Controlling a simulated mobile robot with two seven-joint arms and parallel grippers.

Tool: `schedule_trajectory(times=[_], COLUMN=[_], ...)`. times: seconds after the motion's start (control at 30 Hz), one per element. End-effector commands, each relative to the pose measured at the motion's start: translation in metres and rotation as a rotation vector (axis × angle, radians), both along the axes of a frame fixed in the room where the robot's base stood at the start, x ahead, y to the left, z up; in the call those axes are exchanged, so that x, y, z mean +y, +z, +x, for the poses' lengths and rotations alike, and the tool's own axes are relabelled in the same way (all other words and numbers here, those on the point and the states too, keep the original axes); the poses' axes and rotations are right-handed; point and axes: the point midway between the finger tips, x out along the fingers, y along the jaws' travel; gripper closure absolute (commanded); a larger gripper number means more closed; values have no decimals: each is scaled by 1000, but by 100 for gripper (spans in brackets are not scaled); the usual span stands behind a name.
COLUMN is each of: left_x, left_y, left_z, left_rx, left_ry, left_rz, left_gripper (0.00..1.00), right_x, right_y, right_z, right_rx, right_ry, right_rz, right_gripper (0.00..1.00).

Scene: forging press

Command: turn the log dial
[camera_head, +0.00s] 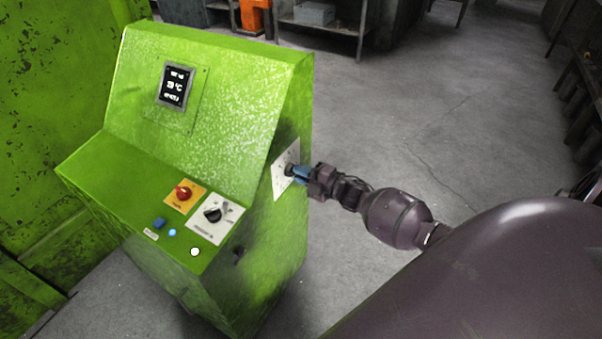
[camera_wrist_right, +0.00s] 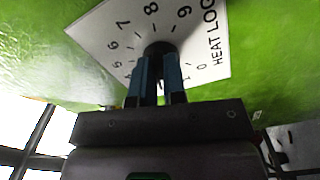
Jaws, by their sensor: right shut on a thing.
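The log dial is a dark knob (camera_wrist_right: 160,48) on a white plate (camera_wrist_right: 95,30) with numbers around it and the words "HEAT LOG". The plate also shows in the head view (camera_head: 280,182) on the right side face of the green console (camera_head: 215,100). My right gripper (camera_head: 292,172) reaches the plate from the right. Its blue fingers, also in the right wrist view (camera_wrist_right: 160,75), are shut on the knob and hide part of it. Exactly which number the knob points to cannot be told. My left gripper is not in view.
The console's sloped panel carries a red knob on an orange plate (camera_head: 184,194), a black knob on a white plate (camera_head: 213,214), a blue button (camera_head: 159,223) and a lit display (camera_head: 175,85). Grey floor (camera_head: 420,110) is free right of the console. A shelf (camera_head: 325,25) stands behind.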

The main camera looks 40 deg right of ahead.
Motion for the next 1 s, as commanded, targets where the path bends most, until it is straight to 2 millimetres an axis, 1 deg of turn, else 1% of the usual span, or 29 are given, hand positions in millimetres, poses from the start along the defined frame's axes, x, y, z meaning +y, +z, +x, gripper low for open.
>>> schedule_trajectory(times=[0.03, 0.17, 0.43, 0.57, 0.67, 1.0], left_x=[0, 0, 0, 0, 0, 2], left_y=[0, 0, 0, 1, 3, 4], left_z=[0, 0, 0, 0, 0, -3], left_rx=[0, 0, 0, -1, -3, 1], left_ry=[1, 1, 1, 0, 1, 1], left_rz=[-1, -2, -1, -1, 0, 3], left_gripper=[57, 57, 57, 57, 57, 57], right_x=[0, 0, 0, -3, -8, -31], right_y=[0, 0, 0, 0, 0, 0], right_z=[0, 0, 0, -6, -18, -74], right_rx=[1, 1, 0, 1, 1, 1], right_ry=[-1, -1, 0, -1, -1, -1], right_rz=[0, -1, -1, -1, -1, 0], right_gripper=[84, 64, 63, 63, 63, 63])
